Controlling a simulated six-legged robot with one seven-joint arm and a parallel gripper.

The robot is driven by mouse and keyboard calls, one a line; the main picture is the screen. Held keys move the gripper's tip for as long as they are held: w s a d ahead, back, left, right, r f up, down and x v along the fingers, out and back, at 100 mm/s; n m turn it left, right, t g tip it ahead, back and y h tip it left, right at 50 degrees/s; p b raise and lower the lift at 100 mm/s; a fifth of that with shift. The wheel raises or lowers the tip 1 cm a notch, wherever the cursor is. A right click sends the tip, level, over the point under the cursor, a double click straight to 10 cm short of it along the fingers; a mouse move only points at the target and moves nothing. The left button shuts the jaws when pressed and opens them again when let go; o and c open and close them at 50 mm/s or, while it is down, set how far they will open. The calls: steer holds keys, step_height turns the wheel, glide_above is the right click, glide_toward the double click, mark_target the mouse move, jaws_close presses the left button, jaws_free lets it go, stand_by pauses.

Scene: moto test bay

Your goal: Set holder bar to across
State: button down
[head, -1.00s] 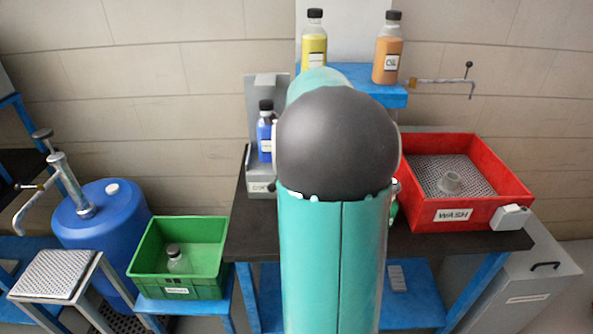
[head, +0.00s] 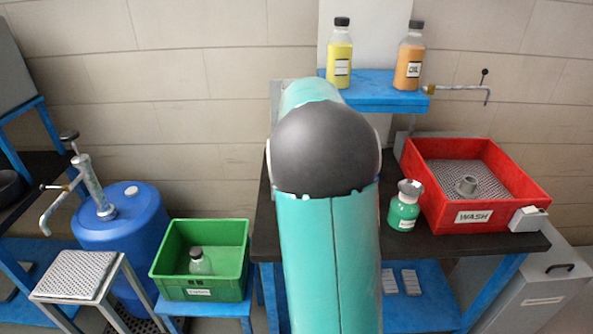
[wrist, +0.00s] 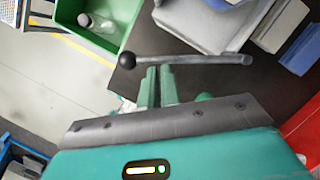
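The holder bar (wrist: 190,60) is a dark grey rod with a round knob at its left end in the wrist view. It lies nearly level across the picture, in front of a light grey block (wrist: 205,22) that looks like part of the holder. The two teal fingers of my gripper (wrist: 158,72) stand close together, with their tips at the bar's left half. A narrow gap shows between them. I cannot tell whether they grip the bar or only touch it. In the head view my arm hides the holder, the bar and my gripper.
A teal bottle (head: 404,206) stands on the dark bench left of the red WASH tray (head: 538,190). A green crate (head: 158,262) with a bottle stands lower left. Yellow (head: 340,60) and orange (head: 409,62) bottles stand on the blue shelf. A blue drum (head: 130,230) is at left.

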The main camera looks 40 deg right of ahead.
steer(key=w, duration=0.2)
steer(key=w+d, duration=0.1)
steer(key=w, duration=0.2)
steer(key=shift+w+d+f, duration=0.1)
steer(key=shift+w+d, duration=0.05)
steer(key=shift+w, duration=0.2)
stand_by(0.5)
